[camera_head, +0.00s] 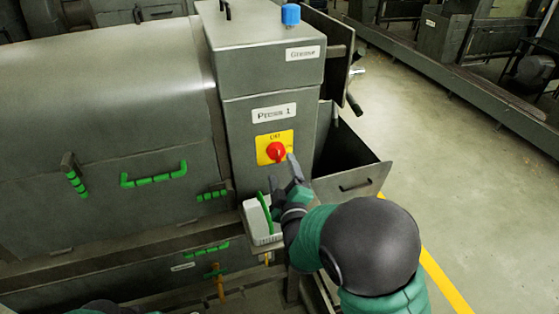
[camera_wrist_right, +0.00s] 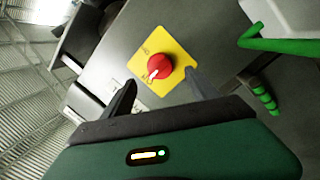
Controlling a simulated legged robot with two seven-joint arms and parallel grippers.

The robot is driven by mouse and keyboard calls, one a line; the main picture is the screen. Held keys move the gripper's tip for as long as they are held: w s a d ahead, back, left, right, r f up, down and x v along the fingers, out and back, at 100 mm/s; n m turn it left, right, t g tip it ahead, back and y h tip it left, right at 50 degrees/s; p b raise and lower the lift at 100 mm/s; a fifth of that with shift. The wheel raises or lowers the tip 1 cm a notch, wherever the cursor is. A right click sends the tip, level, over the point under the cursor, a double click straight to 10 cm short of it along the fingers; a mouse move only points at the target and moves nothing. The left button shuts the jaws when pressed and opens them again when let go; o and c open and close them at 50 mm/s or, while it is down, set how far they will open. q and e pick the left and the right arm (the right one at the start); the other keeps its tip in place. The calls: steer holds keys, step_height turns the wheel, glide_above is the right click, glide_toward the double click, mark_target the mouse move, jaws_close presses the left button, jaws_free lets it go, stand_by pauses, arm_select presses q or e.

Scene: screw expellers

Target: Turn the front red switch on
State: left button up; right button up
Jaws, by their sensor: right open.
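The red switch (camera_head: 276,152) is a round knob on a yellow plate (camera_head: 264,142) on the front of the grey Press 1 cabinet (camera_head: 240,110). In the right wrist view the red switch (camera_wrist_right: 159,67) lies ahead between the two fingers. My right gripper (camera_head: 285,171) is open and empty, just below and right of the switch, with its fingertips close to the plate. I cannot tell whether a finger touches it. My left gripper is out of view; only a bit of dark and green arm shows at the bottom left.
A white box with a green handle (camera_head: 264,213) sits below the switch, beside my right wrist. An open grey bin (camera_head: 365,181) stands right of the cabinet. Green handles (camera_head: 153,175) line the machine at left. Clear floor (camera_head: 430,130) lies at right.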

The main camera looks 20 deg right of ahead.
mark_target(279, 158)
steer(key=w+p, duration=0.1)
steer(key=w, duration=0.5)
steer(key=shift+f, duration=0.1)
steer(key=shift+w+d, duration=0.25)
steer(key=shift+d, duration=0.3)
steer(key=shift+s+d, duration=0.1)
steer(key=shift+d, duration=0.2)
steer(key=shift+a, duration=0.5)
steer(key=c, duration=0.9)
steer(key=shift+d+f, duration=0.1)
steer(key=c, duration=0.5)
steer(key=shift+o, duration=0.2)
steer(key=shift+d, duration=0.1)
